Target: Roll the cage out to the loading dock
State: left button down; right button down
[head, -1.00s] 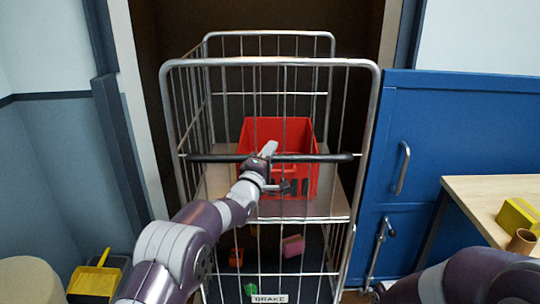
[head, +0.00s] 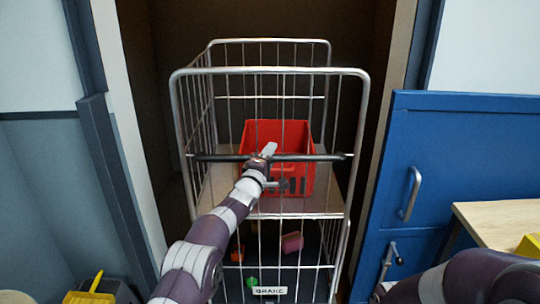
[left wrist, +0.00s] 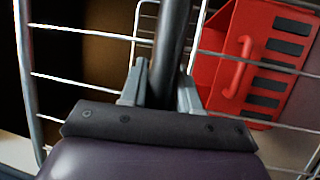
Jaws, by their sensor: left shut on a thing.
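The wire roll cage (head: 300,71) stands upright in front of me, lined up with a dark doorway (head: 155,90). A dark push bar (head: 215,157) runs across its near side. My left gripper (head: 266,152) is shut on this bar near its middle; in the left wrist view the fingers (left wrist: 160,85) sit on both sides of the bar (left wrist: 174,35). A red crate (head: 262,135) stands on the cage's shelf (head: 240,204). A label reading BRAKE (head: 270,290) is low on the near side. The cage's wheels are out of view. My right gripper is out of view.
A door frame post (head: 115,180) stands left of the cage, and a blue cabinet (head: 450,130) with handles stands right. A wooden table (head: 500,222) is at far right. A yellow dustpan (head: 90,295) lies at lower left. Small items, including a pink block (head: 292,242), lie low in the cage.

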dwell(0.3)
pick_arm(q)
jog(key=c, duration=0.9)
grip_release()
jog(key=shift+w, duration=0.1)
jog(key=v, duration=1.2)
jog(key=shift+s+f, duration=0.15)
jog(key=shift+s, duration=0.2)
jog(key=shift+a, duration=0.15)
